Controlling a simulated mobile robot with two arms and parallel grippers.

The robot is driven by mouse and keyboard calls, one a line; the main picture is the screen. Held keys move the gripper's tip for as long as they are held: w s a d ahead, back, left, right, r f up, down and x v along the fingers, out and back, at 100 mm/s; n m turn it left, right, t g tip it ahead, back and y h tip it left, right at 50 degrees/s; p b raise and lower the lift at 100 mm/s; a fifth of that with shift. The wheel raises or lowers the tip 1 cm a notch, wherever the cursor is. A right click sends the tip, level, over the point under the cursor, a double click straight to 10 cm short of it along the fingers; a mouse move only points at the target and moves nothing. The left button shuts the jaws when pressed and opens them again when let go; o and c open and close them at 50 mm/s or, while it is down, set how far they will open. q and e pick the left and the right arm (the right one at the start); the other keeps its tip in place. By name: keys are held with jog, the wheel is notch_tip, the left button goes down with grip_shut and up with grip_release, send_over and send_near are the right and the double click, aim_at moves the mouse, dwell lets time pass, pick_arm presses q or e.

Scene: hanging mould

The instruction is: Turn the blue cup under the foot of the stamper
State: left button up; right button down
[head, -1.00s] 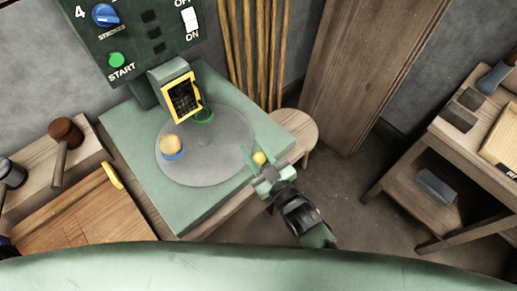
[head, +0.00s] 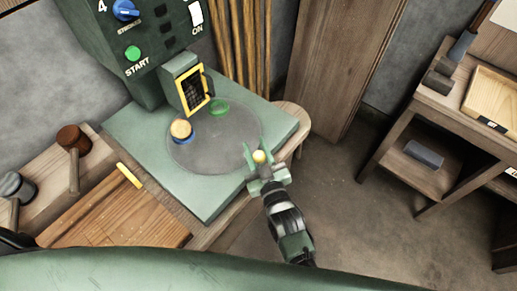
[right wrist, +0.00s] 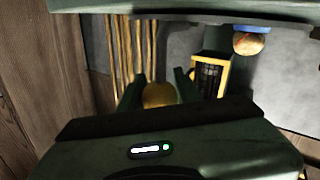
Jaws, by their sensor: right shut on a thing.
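The stamper (head: 130,60) is a dark green machine at the back left. A yellow-framed mesh guard (head: 193,91) covers the space at its foot; I cannot make out the foot itself. The blue cup (head: 184,139), with a tan round ball (head: 180,128) in it, stands on the left of the grey turntable (head: 215,150), just in front of the guard. My right gripper (head: 256,155) is at the turntable's right edge, shut on a yellow knob (head: 259,156). The knob (right wrist: 160,94) shows between the fingers in the right wrist view. My left gripper is out of view.
A bench with a mallet (head: 73,138) and a wooden board (head: 115,212) is at left. A shelved table (head: 415,170) is at right. Poles (head: 240,45) stand behind.

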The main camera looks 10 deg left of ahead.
aim_at(260, 162)
jog(key=shift+s+a, duration=0.1)
dwell(0.4)
jog(key=c, duration=1)
grip_release()
jog(key=shift+c, duration=0.2)
jog(key=shift+b+v, duration=0.3)
jog(key=shift+v, duration=3.6)
